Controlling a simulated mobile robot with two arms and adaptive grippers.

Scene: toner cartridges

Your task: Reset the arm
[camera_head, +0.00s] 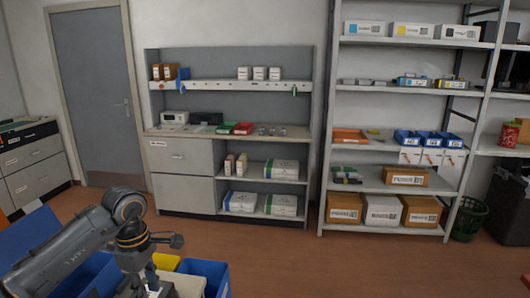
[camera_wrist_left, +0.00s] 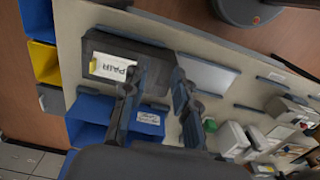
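My left arm (camera_head: 70,258) reaches in from the lower left of the head view and bends down at the wrist. Its gripper hangs over bins at the bottom edge, and its fingertips cannot be made out there. In the left wrist view, my left gripper (camera_wrist_left: 157,72) has its two dark fingers apart, with nothing between them. Past the fingers is a dark tray (camera_wrist_left: 148,52) with a white labelled card (camera_wrist_left: 112,67). I cannot tell how high the fingers are above it. My right arm and gripper are in neither view.
Blue (camera_head: 206,272) and yellow (camera_head: 166,262) bins stand by the arm. In the wrist view, a pale work surface (camera_wrist_left: 85,20) holds white boxes (camera_wrist_left: 232,137) and a blue bin (camera_wrist_left: 88,110). Shelves (camera_head: 345,185) and a workbench (camera_head: 180,160) stand back, beyond open floor (camera_head: 330,265).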

